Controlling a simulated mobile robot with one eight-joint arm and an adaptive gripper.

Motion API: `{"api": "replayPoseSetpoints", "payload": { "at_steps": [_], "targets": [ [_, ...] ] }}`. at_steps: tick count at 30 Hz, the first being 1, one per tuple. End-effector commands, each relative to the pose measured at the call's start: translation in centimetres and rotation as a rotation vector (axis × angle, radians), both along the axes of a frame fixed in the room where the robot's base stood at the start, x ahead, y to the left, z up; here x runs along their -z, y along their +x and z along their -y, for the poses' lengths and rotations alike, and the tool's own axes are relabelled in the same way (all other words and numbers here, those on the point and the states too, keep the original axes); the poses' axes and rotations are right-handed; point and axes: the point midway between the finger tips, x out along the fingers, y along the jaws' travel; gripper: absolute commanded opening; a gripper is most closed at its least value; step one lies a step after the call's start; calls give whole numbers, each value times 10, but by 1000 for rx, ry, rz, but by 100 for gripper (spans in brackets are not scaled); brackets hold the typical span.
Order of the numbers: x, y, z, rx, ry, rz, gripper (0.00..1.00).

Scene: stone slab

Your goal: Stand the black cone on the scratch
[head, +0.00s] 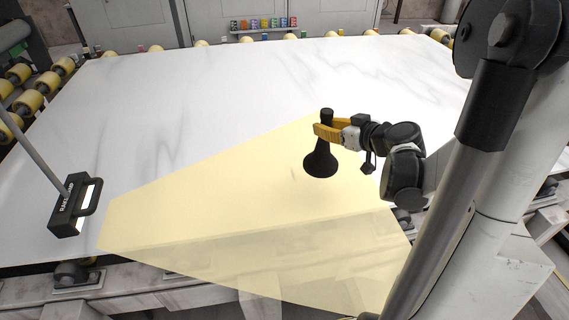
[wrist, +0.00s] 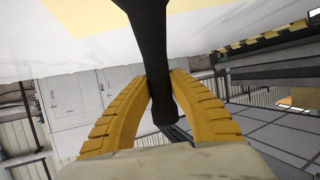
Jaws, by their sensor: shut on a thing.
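The black cone (head: 320,163) is upright with its wide base down, over the right part of the white stone slab (head: 215,95). My gripper (head: 318,130) comes in from the right, and its yellow fingers are shut on the cone's narrow neck near the top. In the wrist view the cone's dark neck (wrist: 152,45) runs between both fingers (wrist: 160,85), and its wide base is out of frame. I cannot tell whether the base touches the slab or hangs just above it. I cannot tell a scratch apart from the slab's grey veins.
A pale yellow see-through area (head: 200,215) covers the slab's front middle and runs past its front edge. A black tool head (head: 73,205) on a pole is at the left front. Rollers (head: 28,103) line the slab's left edge. Small coloured items (head: 263,24) stand beyond the far edge.

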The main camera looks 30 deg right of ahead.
Motion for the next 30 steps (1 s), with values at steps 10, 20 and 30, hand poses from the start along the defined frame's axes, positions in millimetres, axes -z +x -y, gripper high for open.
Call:
{"api": "replayPoseSetpoints", "payload": {
  "at_steps": [10, 20, 30],
  "targets": [
    [43, 60, -26, -5, 0, 1, 0],
    [65, 99, -41, 0, 0, 1, 0],
    [106, 100, -41, 0, 0, 1, 0]
  ]
}}
